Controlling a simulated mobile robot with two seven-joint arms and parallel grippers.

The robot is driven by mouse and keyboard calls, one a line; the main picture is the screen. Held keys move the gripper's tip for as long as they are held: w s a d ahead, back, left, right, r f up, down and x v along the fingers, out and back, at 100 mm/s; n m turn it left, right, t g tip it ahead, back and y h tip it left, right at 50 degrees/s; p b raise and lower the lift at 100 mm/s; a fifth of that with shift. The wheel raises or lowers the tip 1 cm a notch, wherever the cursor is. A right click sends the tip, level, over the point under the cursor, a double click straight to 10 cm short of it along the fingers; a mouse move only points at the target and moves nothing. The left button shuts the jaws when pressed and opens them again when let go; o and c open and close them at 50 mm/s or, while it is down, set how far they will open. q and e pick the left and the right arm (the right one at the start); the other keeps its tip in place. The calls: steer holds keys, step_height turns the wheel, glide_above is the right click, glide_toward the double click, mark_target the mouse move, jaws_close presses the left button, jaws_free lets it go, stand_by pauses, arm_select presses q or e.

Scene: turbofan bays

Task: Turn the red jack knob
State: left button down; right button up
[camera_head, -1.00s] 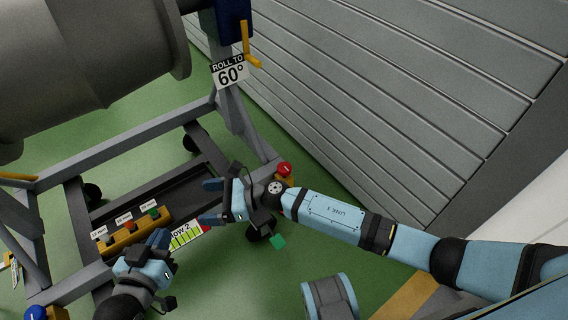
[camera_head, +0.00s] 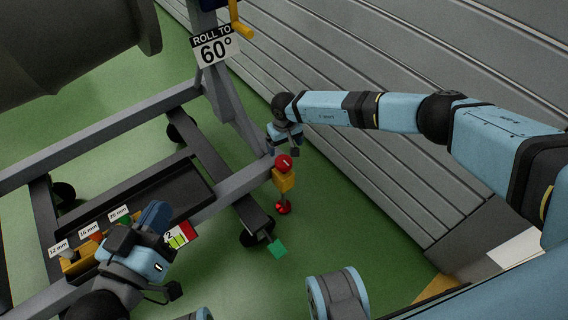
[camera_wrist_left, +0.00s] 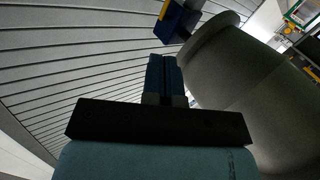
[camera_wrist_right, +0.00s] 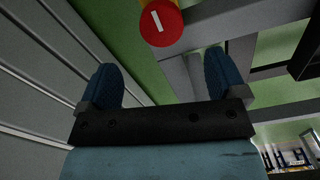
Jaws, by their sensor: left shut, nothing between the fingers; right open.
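The red jack knob (camera_head: 284,162) has a white bar mark and sits on top of a yellow jack body (camera_head: 284,181) at the stand's corner. It also shows in the right wrist view (camera_wrist_right: 161,22), at the top, beyond the fingertips and roughly centred between them. My right gripper (camera_wrist_right: 162,78) is open and empty. In the head view it (camera_head: 285,135) is just behind the knob, its fingers largely hidden. My left gripper (camera_head: 155,215) is shut and empty over the stand's front rail, left of the knob. Its closed fingers show in the left wrist view (camera_wrist_left: 164,75).
The grey stand frame (camera_head: 100,140) carries a large engine casing (camera_head: 70,40) and a "ROLL TO 60°" sign (camera_head: 215,48). A labelled socket rack (camera_head: 78,262) is near my left gripper. A slatted grey wall (camera_head: 370,150) stands close behind my right arm. Green floor lies open in front.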

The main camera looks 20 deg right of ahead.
mark_target(284, 161)
step_height(284, 161, down, 9)
steer(key=b, duration=0.3)
steer(key=shift+a+r, duration=0.1)
steer(key=shift+f+b, duration=0.3)
steer(key=shift+f, duration=0.3)
arm_select(q)
steer(key=shift+w+a+f+m, duration=0.3)
steer(key=shift+w+m, duration=0.15)
steer(key=shift+m, duration=0.1)
steer(key=shift+w+a+f+m, duration=0.2)
steer(key=shift+w+f+m, duration=0.05)
steer(key=shift+w+m, duration=0.25)
steer(key=shift+s, duration=0.1)
arm_select(e)
steer(key=shift+c, duration=0.2)
steer(key=c, duration=0.9)
